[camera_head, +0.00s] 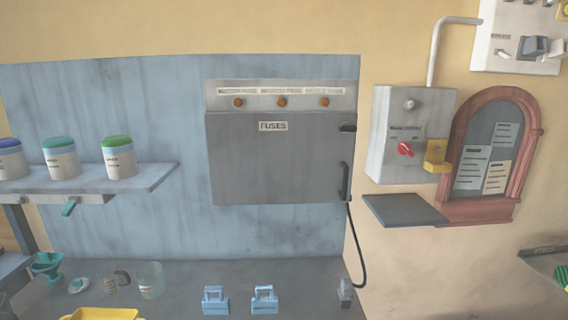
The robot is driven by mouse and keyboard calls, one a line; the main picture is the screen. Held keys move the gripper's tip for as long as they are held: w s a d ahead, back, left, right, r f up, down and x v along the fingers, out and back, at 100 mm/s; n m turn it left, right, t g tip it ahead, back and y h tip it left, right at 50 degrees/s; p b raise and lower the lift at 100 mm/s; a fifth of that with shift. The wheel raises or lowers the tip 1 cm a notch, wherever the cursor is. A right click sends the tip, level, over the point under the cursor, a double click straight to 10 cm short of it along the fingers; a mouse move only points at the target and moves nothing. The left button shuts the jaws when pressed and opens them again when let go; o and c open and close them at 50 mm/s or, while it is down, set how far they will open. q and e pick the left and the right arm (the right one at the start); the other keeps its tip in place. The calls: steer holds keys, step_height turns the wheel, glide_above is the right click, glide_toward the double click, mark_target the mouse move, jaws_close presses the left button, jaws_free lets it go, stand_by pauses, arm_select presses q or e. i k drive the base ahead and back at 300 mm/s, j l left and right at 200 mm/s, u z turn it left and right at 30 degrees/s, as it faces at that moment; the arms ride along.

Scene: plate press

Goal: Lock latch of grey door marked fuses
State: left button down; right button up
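The grey door (270,165) marked FUSES (272,126) is on a grey wall box in the middle of the view. It looks closed, flush with the box. A small dark latch (348,127) sits at the door's upper right edge and lies about horizontal; whether it is engaged is too small to tell. A black vertical handle (345,182) is below it on the same edge. Neither of my grippers shows in the head view.
Three amber lamps (282,101) line the box top. A black cable (357,245) hangs at its right. A shelf (140,182) with jars is left. A counter (240,275) below holds two light-blue objects (264,300). A control box (410,135) and small ledge (405,210) are right.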

mark_target(346, 127)
steer(key=i+l, duration=0.1)
steer(key=l, duration=0.6)
steer(key=i+l, duration=0.1)
steer(key=l, duration=0.65)
steer(key=i+l+u, duration=0.1)
steer(key=l, duration=0.6)
steer(key=i+l, duration=0.1)
steer(key=l, duration=0.6)
